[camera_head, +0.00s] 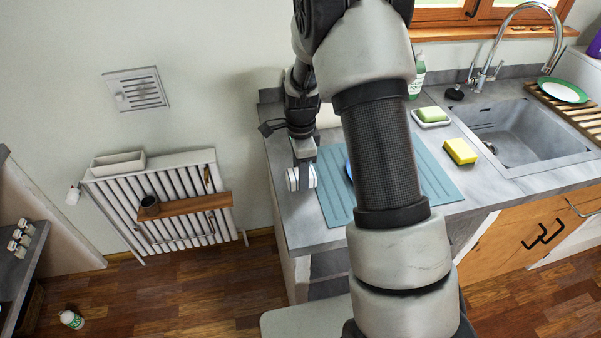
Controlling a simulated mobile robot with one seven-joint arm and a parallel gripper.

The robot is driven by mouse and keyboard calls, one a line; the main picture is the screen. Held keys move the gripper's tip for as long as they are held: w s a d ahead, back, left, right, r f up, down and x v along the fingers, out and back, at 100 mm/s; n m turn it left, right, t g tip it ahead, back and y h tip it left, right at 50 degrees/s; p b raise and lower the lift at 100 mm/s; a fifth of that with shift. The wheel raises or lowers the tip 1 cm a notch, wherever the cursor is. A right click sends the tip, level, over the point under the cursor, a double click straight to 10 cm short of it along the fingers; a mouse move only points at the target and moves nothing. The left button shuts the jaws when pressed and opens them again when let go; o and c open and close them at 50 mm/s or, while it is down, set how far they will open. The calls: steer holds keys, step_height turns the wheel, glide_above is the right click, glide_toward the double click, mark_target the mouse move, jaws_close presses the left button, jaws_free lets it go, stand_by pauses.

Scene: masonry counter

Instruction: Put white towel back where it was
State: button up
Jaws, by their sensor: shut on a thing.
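My gripper (301,176) points down over the left end of the grey counter (292,219), left of the teal mat (333,196). It is shut on a small white thing that looks like the white towel (292,180). The fingers cover part of it. I cannot tell whether the towel touches the counter. My arm hides much of the mat and the middle of the counter.
The sink (520,130) is at the right, with a yellow sponge (460,151) and a soap dish (431,122) near it. A blue edge (348,170) shows beside my arm on the mat. A radiator (180,223) with a wooden shelf (190,206) is at the left.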

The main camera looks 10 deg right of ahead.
steer(key=shift+f+b, duration=0.35)
steer(key=shift+f, duration=0.1)
steer(key=o, duration=0.9)
steer(key=shift+r, duration=0.1)
steer(key=shift+o, duration=0.2)
steer(key=shift+r, duration=0.1)
